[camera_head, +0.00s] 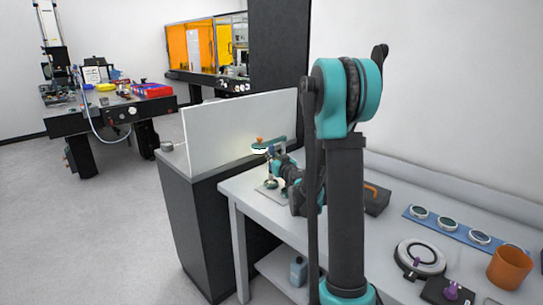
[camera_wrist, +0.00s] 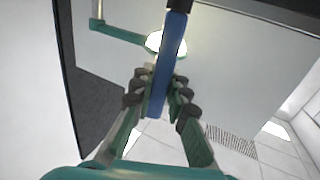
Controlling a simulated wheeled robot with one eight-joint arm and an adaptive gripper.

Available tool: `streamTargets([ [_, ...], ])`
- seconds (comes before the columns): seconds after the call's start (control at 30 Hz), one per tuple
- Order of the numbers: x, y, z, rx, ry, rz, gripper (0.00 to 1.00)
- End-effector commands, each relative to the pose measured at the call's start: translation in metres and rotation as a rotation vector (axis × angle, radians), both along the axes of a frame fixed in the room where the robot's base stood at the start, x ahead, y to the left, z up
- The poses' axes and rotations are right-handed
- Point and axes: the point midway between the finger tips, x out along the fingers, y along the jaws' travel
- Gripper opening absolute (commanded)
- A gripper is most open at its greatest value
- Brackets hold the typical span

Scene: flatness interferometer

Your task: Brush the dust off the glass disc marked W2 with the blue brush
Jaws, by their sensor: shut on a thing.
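My gripper (camera_wrist: 157,85) is shut on the blue brush (camera_wrist: 172,60), whose handle runs up between the fingers. The brush's far end is dark and partly cut off at the top of the wrist view. In the head view my wrist and gripper (camera_head: 272,165) are at the far end of the bench under a lit lamp, partly hidden by my arm. A small greenish round thing (camera_head: 271,184) lies on a pale plate below the gripper; I cannot tell whether it is a glass disc. Several round discs (camera_head: 446,224) sit in a blue rack at the right. No W2 mark is legible.
The teal lamp (camera_head: 268,143) with its bright head (camera_wrist: 154,42) is close to the gripper. A white panel (camera_head: 230,120) stands behind it.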

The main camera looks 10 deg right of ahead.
Motion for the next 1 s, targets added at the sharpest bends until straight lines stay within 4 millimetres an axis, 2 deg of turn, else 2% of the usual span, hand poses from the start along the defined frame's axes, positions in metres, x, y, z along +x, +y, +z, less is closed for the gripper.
streamTargets([
  [0.67, 0.0, 0.0, -0.0063, 0.0, 0.0, 0.0, 0.0],
  [1.0, -0.0073, 0.0, -0.0052, 0.0, 0.0, 0.0, 0.0],
])
